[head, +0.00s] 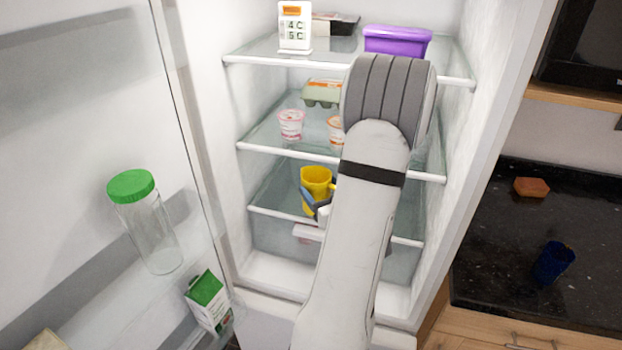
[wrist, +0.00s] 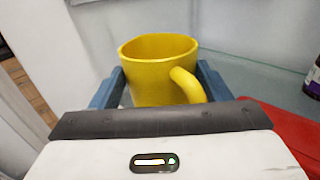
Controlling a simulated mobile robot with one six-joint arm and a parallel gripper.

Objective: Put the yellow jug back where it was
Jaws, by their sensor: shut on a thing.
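The yellow jug (head: 316,178) is inside the open fridge, at the level of a lower glass shelf (head: 262,209). In the wrist view the jug (wrist: 155,80) is upright, with its handle towards the lower right. My gripper (wrist: 160,82) has one blue finger on each side of the jug and is shut on it. In the head view my arm hides part of the shelf to the right of the jug. I cannot tell whether the jug's base touches the shelf.
The open door on the left holds a green-lidded jar (head: 146,222) and a carton (head: 208,302). A red thing (wrist: 272,130) and a dark jar (wrist: 312,80) are right of the jug.

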